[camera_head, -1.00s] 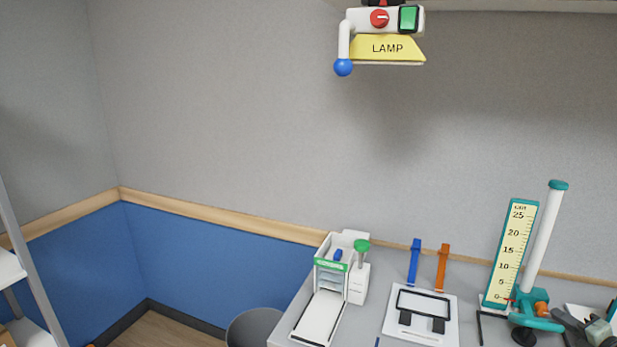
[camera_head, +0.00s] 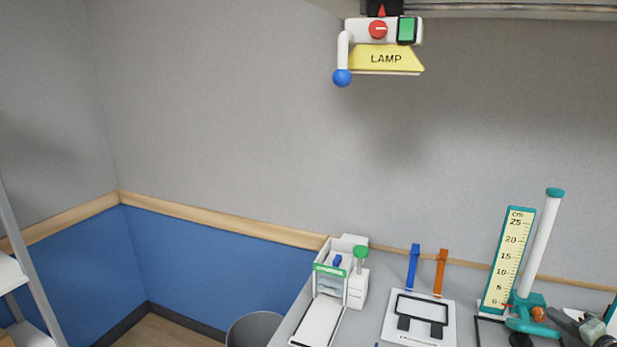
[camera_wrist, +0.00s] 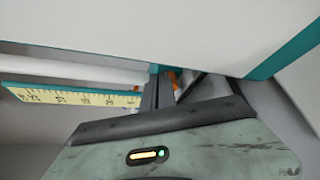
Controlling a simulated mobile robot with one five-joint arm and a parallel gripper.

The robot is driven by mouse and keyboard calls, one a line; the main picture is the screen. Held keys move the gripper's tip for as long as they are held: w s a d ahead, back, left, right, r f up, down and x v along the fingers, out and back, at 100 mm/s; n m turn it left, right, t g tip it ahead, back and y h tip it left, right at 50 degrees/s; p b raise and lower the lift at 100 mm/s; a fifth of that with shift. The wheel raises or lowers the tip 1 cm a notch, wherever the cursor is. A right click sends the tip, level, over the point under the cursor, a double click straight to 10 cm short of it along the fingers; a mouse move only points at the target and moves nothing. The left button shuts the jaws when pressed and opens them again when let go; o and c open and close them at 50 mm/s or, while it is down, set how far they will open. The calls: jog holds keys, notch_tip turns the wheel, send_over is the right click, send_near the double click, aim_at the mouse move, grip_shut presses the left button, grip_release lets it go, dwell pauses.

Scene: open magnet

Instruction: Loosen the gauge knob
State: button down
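The gauge (camera_head: 510,255) stands at the right of the bench in the head view, a teal-framed yellow cm scale beside a white column (camera_head: 541,240). Its orange knob (camera_head: 539,314) sits low on the teal carriage at the column's foot. My gripper (camera_head: 556,315) reaches in from the right with its tips at the knob. The wrist view shows the scale (camera_wrist: 75,96) sideways and a sliver of the orange knob (camera_wrist: 173,79) by the dark fingers (camera_wrist: 172,88). The fingers hide most of the knob; I cannot tell whether they grip it.
A white device with a green knob (camera_head: 360,252) stands farther left. A lamp (camera_head: 386,59) hangs above. A grey bin (camera_head: 254,328) is beside the bench.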

jog(key=shift+r, duration=0.1)
jog(key=shift+s+d+r+p, duration=0.1)
jog(key=shift+d+r+p, duration=0.1)
jog(key=shift+p, duration=0.1)
jog(key=shift+r, duration=0.1)
